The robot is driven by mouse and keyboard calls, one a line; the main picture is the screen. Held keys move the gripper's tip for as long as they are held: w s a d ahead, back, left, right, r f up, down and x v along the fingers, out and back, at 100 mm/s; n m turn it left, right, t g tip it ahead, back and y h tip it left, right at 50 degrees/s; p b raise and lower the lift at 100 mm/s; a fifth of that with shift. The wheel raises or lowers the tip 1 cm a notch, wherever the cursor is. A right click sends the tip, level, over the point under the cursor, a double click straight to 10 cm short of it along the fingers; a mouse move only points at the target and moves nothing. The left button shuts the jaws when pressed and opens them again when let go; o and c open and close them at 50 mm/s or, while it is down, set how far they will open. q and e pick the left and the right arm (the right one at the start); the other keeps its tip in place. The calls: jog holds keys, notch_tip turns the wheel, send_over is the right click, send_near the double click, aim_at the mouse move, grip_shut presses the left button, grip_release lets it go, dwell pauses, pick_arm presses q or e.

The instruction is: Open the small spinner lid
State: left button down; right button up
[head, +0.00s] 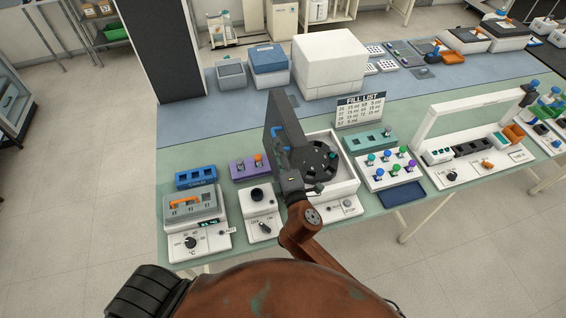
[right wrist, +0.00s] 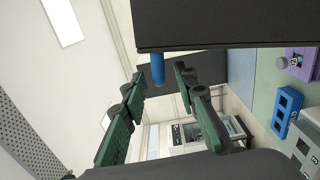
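The small spinner (head: 350,190) is a white box with a dark round rotor (head: 318,162) visible inside. Its dark grey lid (head: 282,112) stands up, roughly upright, at the box's left side. A blue handle (head: 276,133) is on the lid's outer left face. In the right wrist view, the lid (right wrist: 230,22) spans the top and the blue handle (right wrist: 157,68) sticks down from it. My right gripper (right wrist: 160,85) has its green fingers spread, one on each side of the handle with visible gaps. In the head view the fingers are mostly unclear against the lid. My left gripper is not in view.
Left of the spinner are a white device with a black knob (head: 257,194), a purple rack (head: 249,167) and a grey-lidded heater block (head: 190,205). Right of it are a rack of coloured caps (head: 388,169) and a blue tray (head: 403,194). A fill list sign (head: 359,110) stands behind.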

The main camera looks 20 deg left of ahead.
jog(key=v, duration=0.7)
jog(key=shift+s+d, duration=0.2)
jog(key=shift+s, duration=0.05)
